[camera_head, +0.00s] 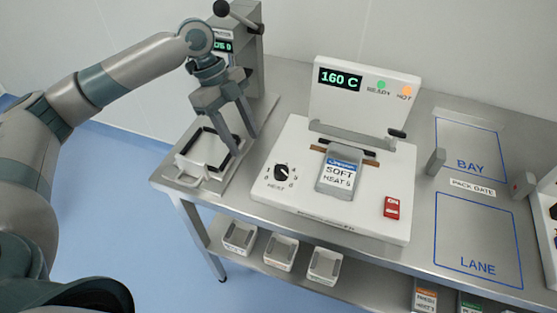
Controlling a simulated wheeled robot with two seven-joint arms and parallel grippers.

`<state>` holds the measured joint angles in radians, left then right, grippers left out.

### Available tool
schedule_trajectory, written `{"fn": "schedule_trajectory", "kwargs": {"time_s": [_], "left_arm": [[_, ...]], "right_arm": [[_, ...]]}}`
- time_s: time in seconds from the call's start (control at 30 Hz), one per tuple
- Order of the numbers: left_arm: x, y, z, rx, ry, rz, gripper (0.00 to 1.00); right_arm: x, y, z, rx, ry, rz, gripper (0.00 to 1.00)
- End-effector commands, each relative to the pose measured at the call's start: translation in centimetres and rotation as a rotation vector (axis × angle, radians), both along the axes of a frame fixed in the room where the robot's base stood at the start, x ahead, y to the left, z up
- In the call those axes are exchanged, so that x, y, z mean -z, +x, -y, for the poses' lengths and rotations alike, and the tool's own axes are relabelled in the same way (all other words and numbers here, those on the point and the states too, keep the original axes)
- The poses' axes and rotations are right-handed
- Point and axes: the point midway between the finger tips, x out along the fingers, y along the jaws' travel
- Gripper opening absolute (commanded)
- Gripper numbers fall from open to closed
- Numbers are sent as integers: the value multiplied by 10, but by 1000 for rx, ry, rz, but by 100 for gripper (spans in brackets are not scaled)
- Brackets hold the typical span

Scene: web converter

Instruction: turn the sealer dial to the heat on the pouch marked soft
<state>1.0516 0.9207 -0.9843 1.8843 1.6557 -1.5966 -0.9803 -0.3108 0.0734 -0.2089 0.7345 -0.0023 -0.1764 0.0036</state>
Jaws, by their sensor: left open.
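The sealer (335,215) is a white machine on the steel table. Its black heat dial (281,172) sits at the left of its top, with small marks around it; the dial's setting is too small to read surely. A pouch (338,178) lies at the middle of the sealer, its label reading "SOFT" and what looks like "HEAT 5". My left gripper (245,146) is open and empty, pointing down to the left of the sealer, apart from the dial. My right gripper is not in view.
A grey machine (242,50) with a lever stands behind the gripper, a white tray (193,167) at its base. A red switch (391,207) is on the sealer's right. Blue-outlined BAY (469,140) and LANE (478,240) areas are empty. Small bins (281,252) sit on the lower shelf.

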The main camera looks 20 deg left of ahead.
Motion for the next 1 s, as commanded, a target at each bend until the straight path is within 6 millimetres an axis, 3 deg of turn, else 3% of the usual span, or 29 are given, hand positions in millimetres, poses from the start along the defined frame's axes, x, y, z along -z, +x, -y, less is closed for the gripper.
{"fn": "schedule_trajectory", "kwargs": {"time_s": [0.13, 0.23, 0.4, 0.57, 0.8, 1.0], "left_arm": [[-2, -7, 22, 4, 0, 1, 46], [-3, -12, 37, 3, -1, 0, 46], [-3, -21, 68, 5, -1, 0, 46], [-3, -29, 93, 4, -2, 0, 46], [22, -31, 100, -1, 1, -2, 46], [28, -31, 102, -1, 0, 1, 46]], "right_arm": [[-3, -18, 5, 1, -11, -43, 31], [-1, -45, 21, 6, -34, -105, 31], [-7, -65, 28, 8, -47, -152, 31], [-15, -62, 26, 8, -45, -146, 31], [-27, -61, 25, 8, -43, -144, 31], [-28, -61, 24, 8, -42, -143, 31]]}}
